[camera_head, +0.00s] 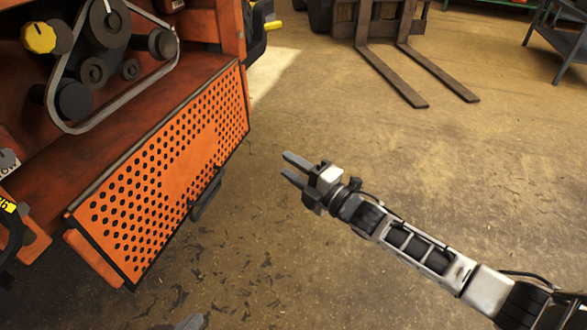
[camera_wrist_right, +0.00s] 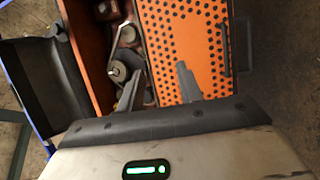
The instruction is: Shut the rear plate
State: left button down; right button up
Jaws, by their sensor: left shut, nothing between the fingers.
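The rear plate (camera_head: 165,175) is an orange perforated panel with a dark handle (camera_head: 207,196) on its outer edge. It stands open, tilted out below the bay with the belt and pulleys (camera_head: 100,65). It also shows in the right wrist view (camera_wrist_right: 188,45), beyond the fingers. My right gripper (camera_head: 288,168) is open and empty, to the right of the plate and apart from it; its two fingers show apart in the wrist view (camera_wrist_right: 160,85). Only a grey tip of my left gripper (camera_head: 190,323) shows at the bottom edge, below the plate; it is shut and empty.
A forklift with two forks (camera_head: 415,75) stands at the back. A grey metal table (camera_head: 560,40) is at the far right. A yellow knob (camera_head: 38,38) sits at the mower's upper left. The floor (camera_head: 300,255) right of the plate is clear.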

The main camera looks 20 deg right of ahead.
jog(key=shift+c, duration=0.4)
grip_shut()
dwell(0.8)
jog(key=shift+o, duration=0.4)
grip_release()
